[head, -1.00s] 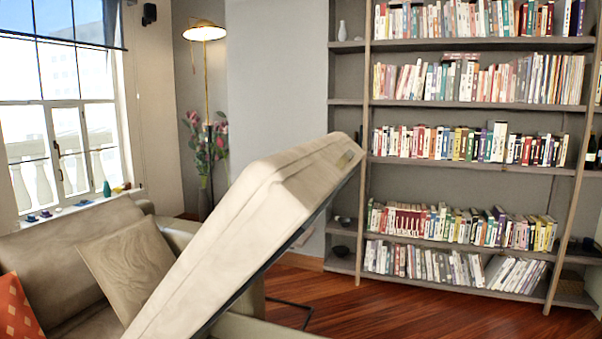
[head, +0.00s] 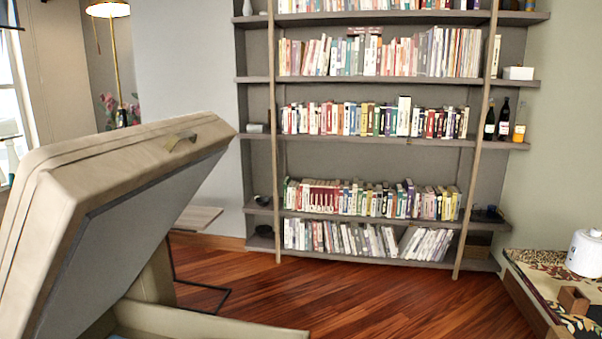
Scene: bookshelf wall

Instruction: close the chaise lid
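The chaise lid (head: 110,168) is a thick beige cushioned panel at the left of the head view. It is raised and tilted, its far end highest, with a grey underside (head: 120,232) facing down and right. A small strap handle (head: 180,141) is on its far end. Below it, part of the beige chaise base (head: 200,322) shows at the bottom edge, and the lid stands open above it. Most of the storage space inside is hidden or out of frame. Neither of my grippers is in view.
A tall bookshelf (head: 375,173) full of books lines the back wall. A low patterned table (head: 550,290) with a white jar (head: 586,252) stands at the right. A thin black metal frame (head: 205,292) stands beside the chaise. The wooden floor (head: 400,300) between is clear.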

